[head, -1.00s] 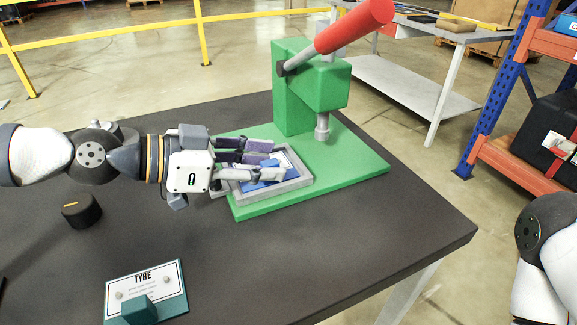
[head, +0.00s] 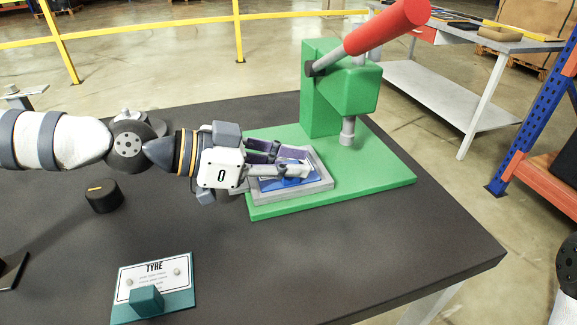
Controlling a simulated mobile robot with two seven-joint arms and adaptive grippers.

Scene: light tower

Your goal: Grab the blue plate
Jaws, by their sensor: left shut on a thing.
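The blue plate (head: 286,182) lies in a grey tray-like fixture (head: 322,184) on the green base (head: 385,184) of a press. My left gripper (head: 291,163) reaches in from the left, low over the fixture. Its fingers are shut on the blue plate and cover part of it. Only a piece of my right arm shows at the right edge; its gripper is out of view.
The green press (head: 345,85) with a red-handled lever (head: 388,27) stands right behind the fixture. A black knob (head: 103,196) and a teal stand with a TYRE card (head: 152,289) are on the dark table (head: 350,255). The table's front middle is clear.

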